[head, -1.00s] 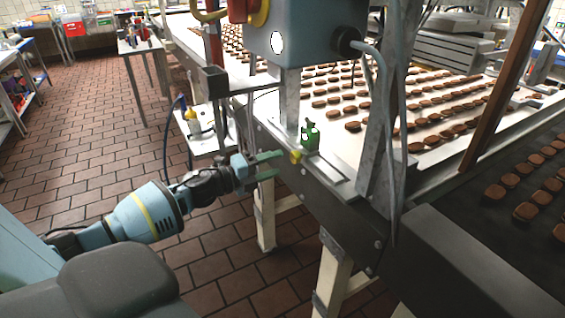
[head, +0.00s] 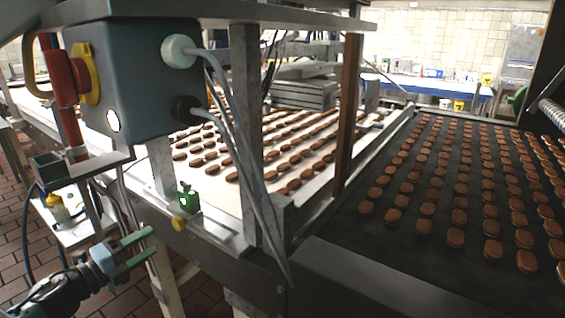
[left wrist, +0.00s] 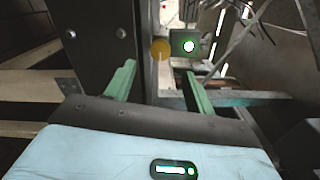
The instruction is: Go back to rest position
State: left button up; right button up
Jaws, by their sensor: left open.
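My left gripper (head: 139,256) is in the lower left of the head view, with its two green fingers apart and nothing between them. It is beside the conveyor's near side rail, in front of a small green device (head: 188,199) with a lit spot and a yellow knob (head: 179,223). In the left wrist view my left gripper (left wrist: 157,86) shows both green fingers spread. The green device (left wrist: 188,44) and the yellow knob (left wrist: 160,49) stand beyond the fingertips, apart from them. My right gripper is in neither view.
A grey control box (head: 135,80) with a red and yellow switch (head: 75,75) hangs above my left arm. The white conveyor (head: 315,187) and the dark conveyor (head: 385,262) carry rows of brown biscuits. A yellow-capped bottle (head: 58,208) stands at the left. Thick cables hang by the post.

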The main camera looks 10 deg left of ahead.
pick_arm(q)
jog(key=s+d+f+n+g+y+p, duration=0.2)
jog(key=s+d+f+n, duration=0.6)
jog(key=s+f, duration=0.35)
jog(key=s+d+f+n+g+y+p, duration=0.2)
jog(key=s+d+f+n+y+p, duration=0.1)
jog(key=s+d+f+n, duration=0.8)
jog(key=s+d+n+g, duration=0.2)
jog(key=s, duration=0.5)
jog(key=s+d+f+n+g+p, duration=0.1)
jog(key=s+d, duration=0.1)
jog(key=s, duration=0.6)
jog(key=shift+s+d+f+n+g, duration=0.15)
jog(key=shift+s+d+n+g, duration=0.15)
jog(key=shift+n+g, duration=0.1)
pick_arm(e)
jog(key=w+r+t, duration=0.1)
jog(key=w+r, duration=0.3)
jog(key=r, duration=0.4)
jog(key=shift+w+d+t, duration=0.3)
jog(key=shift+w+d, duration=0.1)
pick_arm(q)
jog(key=shift+a, duration=0.1)
